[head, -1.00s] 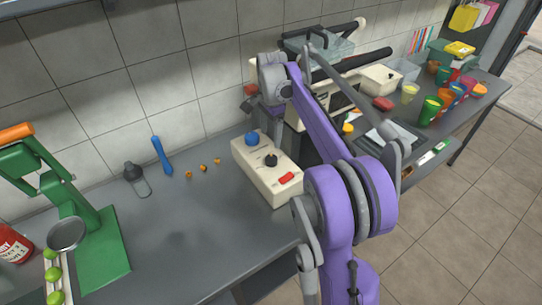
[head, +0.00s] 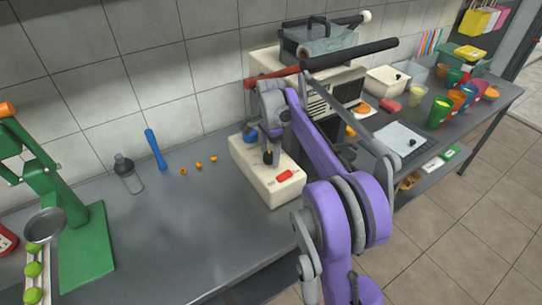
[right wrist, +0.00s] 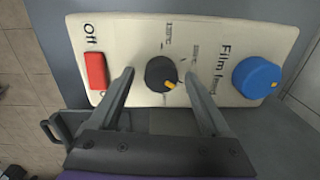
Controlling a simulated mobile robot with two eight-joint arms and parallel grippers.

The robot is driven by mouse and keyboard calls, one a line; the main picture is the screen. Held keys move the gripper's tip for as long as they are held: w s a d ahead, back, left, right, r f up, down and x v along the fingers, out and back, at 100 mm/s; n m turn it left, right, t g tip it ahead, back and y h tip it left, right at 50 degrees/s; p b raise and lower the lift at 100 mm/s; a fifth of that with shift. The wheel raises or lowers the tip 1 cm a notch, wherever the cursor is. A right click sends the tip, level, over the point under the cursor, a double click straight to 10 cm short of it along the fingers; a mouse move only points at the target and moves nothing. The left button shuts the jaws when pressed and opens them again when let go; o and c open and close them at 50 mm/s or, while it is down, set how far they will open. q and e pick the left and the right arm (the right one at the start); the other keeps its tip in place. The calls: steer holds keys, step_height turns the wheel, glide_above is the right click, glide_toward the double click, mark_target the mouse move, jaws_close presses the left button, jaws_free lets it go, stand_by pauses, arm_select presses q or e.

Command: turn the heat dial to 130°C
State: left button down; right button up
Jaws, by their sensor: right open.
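The cream control box (head: 248,163) stands on the grey counter in the head view. It carries a blue knob (head: 250,138), a black heat dial (head: 268,157) and a red switch (head: 284,175). My right gripper (head: 268,146) is over the black dial. In the right wrist view the black dial (right wrist: 161,73) has a yellow pointer and lies between the two open fingers of my right gripper (right wrist: 160,82). The blue knob (right wrist: 256,77) is to the right and the red switch (right wrist: 95,71) to the left. The temperature marks are too small to read surely. My left gripper is not in view.
A press machine (head: 335,95) with dark handles stands behind the box. A bottle (head: 128,172), a blue tool (head: 155,150) and small orange pieces (head: 198,165) lie to the left. A green juicer (head: 88,240) stands at far left.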

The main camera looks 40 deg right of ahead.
steer(key=shift+w+a, duration=0.1)
steer(key=shift+c, duration=0.2)
jaws_close()
steer(key=n+p, duration=0.1)
steer(key=n, duration=0.4)
steer(key=shift+r+p, duration=0.1)
steer(key=shift+p, duration=0.25)
steer(key=n+p, duration=0.1)
steer(key=n, duration=0.5)
steer(key=shift+n, duration=0.4)
steer(key=n+p, duration=0.1)
steer(key=n, duration=1.1)
steer(key=shift+g, duration=0.3)
